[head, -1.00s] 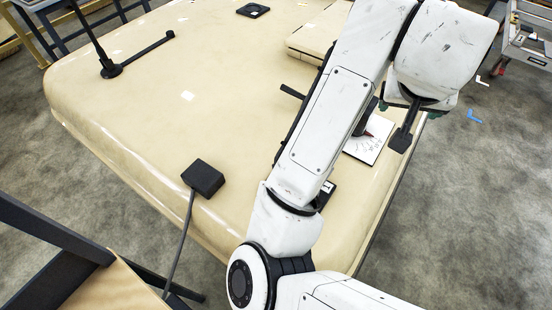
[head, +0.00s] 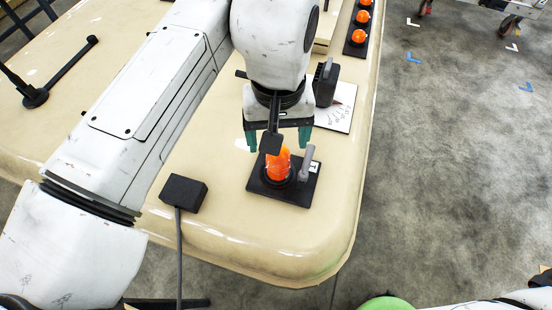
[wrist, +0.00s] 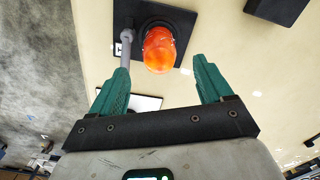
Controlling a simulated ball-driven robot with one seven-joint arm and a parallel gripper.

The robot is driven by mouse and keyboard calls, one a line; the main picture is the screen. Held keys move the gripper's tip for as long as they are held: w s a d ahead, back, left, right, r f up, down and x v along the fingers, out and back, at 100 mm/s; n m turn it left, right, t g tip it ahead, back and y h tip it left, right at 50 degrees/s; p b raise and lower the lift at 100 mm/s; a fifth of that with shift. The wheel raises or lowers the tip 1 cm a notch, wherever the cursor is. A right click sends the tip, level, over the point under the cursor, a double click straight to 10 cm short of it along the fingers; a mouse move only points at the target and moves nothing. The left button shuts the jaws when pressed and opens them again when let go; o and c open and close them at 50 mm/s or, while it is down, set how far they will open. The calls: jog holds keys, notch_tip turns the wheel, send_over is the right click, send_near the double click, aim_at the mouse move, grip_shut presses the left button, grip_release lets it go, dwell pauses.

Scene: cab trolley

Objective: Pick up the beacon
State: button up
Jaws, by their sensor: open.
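The beacon (head: 278,165) is an orange dome on a black square base plate (head: 262,188) near the front corner of the cream cab roof. A grey lever (head: 306,163) stands beside it on the same plate. My gripper (head: 278,146) is open and empty, above and behind the beacon, with its green fingers spread. The dark wrist part hides some of the beacon's top. In the wrist view the beacon (wrist: 159,50) shows beyond the gap between the open green fingers (wrist: 162,78), and the lever (wrist: 126,45) is left of it. The fingers look apart from the beacon.
A black box with a cable (head: 184,191) sits left of the beacon. A black handle on a white dial plate (head: 342,113) stands behind it. Several orange beacons (head: 360,36) line a black strip farther back. A black rod stand (head: 35,95) is at left. The front corner is clear.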

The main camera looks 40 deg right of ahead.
aim_at(278, 162)
jog(key=shift+f+p, duration=0.55)
jog(key=shift+f, duration=2.6)
jog(key=c, duration=1.2)
jog(key=shift+r, duration=0.1)
jog(key=shift+c, duration=0.2)
